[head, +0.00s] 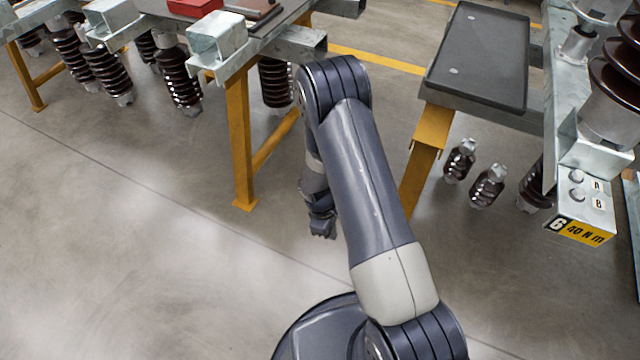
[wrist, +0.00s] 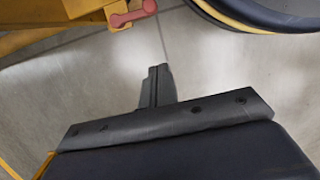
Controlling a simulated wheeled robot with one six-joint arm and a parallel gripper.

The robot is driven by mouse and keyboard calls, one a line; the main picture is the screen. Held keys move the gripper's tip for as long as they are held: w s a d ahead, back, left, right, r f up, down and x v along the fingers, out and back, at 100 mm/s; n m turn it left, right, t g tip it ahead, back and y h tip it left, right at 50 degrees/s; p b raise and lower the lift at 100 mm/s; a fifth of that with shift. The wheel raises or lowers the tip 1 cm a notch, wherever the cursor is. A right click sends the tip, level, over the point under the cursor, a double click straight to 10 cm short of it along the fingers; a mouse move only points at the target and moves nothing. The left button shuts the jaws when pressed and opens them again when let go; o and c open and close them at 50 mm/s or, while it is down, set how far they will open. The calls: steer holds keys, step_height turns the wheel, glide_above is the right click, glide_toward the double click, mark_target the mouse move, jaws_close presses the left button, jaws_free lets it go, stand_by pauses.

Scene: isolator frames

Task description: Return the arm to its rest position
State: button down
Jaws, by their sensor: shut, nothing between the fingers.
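My arm is folded in front of my body in the head view, its elbow high and its forearm hanging down. My gripper (head: 323,230) points down toward the bare floor, left of the upper arm and partly hidden by it. In the wrist view my gripper (wrist: 157,72) shows its two dark fingers together, with nothing between them. It is apart from the tables and touches nothing that I can see.
A yellow-legged bench (head: 238,130) with a red box (head: 194,7) stands at the upper left. A table with a dark tray (head: 482,55) stands to the right, near a frame labelled 6, 40 N m (head: 580,231). Dark insulators (head: 487,187) are near the right table. The left floor is clear.

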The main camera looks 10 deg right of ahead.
steer(key=s+d+f+b, duration=0.2)
steer(key=d+f, duration=0.3)
steer(key=f, duration=0.4)
steer(key=shift+s+f, duration=0.35)
steer(key=shift+s, duration=0.55)
